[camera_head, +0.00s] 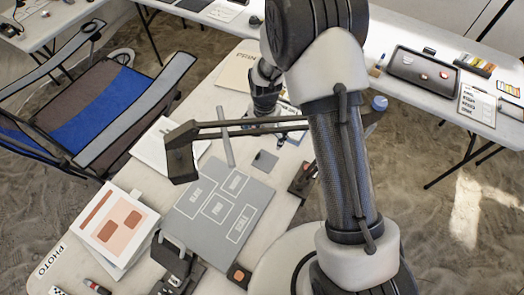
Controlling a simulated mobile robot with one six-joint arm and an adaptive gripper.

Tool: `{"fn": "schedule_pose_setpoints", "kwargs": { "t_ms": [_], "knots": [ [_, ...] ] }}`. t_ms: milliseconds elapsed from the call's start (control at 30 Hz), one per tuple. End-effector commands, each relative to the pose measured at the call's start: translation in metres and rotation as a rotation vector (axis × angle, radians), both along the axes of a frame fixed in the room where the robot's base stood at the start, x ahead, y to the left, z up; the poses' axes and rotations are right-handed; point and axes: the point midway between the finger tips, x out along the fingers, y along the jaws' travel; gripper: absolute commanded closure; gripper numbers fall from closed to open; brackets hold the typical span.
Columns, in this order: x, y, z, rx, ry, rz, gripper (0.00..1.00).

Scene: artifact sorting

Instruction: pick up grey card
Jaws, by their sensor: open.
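A small dark grey square card (265,161) lies flat on the white table, just beyond the upper right edge of a grey board (188,228) with outlined, labelled spaces. I take it to be the grey card. My gripper (266,112) is beyond the card, above the far part of the table, apart from it and open. Its fingertips are small and partly hidden by a dark bar.
A dark two-bar stand arm with a block-shaped head (181,155) reaches over the board. A pale stick (225,137) and a white booklet (118,228) are near the board. A blue chair (100,100) stands left; another table (400,92) is behind.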

Motion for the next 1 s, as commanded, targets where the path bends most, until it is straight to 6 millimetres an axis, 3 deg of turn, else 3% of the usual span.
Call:
{"fn": "schedule_pose_setpoints", "kwargs": {
  "t_ms": [600,867,1000],
  "knots": [
    [-0.001,0.001,-0.118,-0.002,0.01,-0.008,0.06],
    [-0.001,0.001,-0.136,-0.002,0.008,-0.008,0.06],
    [-0.001,0.001,-0.157,-0.002,0.01,-0.008,0.06]
  ]
}}
